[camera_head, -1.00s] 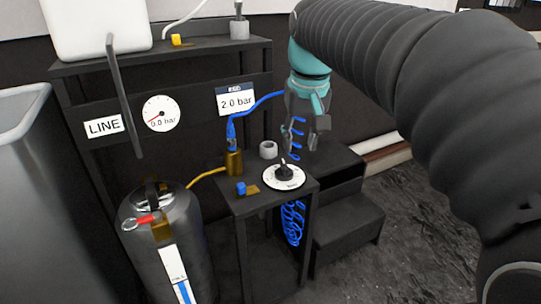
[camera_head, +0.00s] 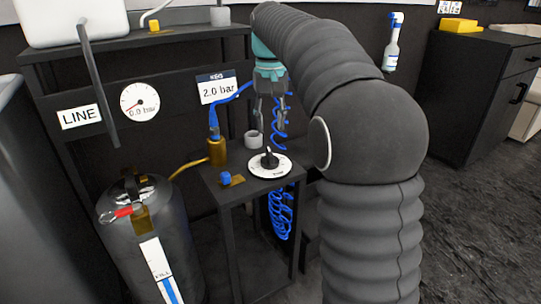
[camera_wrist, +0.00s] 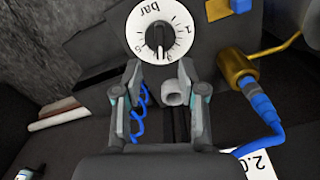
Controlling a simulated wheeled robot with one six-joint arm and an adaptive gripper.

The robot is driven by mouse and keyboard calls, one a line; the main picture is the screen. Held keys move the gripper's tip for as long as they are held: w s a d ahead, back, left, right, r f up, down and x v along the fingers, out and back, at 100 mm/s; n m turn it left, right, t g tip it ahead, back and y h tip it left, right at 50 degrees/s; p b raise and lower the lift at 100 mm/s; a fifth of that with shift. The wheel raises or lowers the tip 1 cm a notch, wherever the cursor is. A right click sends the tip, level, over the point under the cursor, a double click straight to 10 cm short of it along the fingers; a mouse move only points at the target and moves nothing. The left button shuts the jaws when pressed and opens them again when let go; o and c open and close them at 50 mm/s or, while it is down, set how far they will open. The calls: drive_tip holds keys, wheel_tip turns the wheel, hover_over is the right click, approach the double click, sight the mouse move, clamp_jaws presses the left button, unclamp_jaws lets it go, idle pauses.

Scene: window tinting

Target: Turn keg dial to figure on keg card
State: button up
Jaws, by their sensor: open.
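The keg dial (camera_head: 284,168) is a white disc with a black knob (camera_head: 269,160), on top of a small dark stand. In the wrist view the dial (camera_wrist: 140,18) is at the top, upside down, with "bar" and figures on its face. The keg card (camera_head: 216,88) reads 2.0 bar and hangs on the back panel; part of it shows in the wrist view (camera_wrist: 247,165). My gripper (camera_head: 271,120) is open and empty, above and behind the dial. In the wrist view its fingers (camera_wrist: 159,70) are apart, with the knob beyond the gap between their tips.
A gauge (camera_head: 140,103) reads 0.0 bar beside a LINE sign (camera_head: 80,116). A brass fitting (camera_head: 217,152) with a blue hose and a grey ring (camera_head: 253,139) stand near the dial. A metal keg (camera_head: 155,240) stands at the left. Floor at the right is clear.

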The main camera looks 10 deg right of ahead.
sight(270, 154)
wheel_tip(270, 154, down, 9)
drive_tip(key=shift+r+b, duration=0.1)
drive_tip(key=shift+b, duration=0.85)
clamp_jaws()
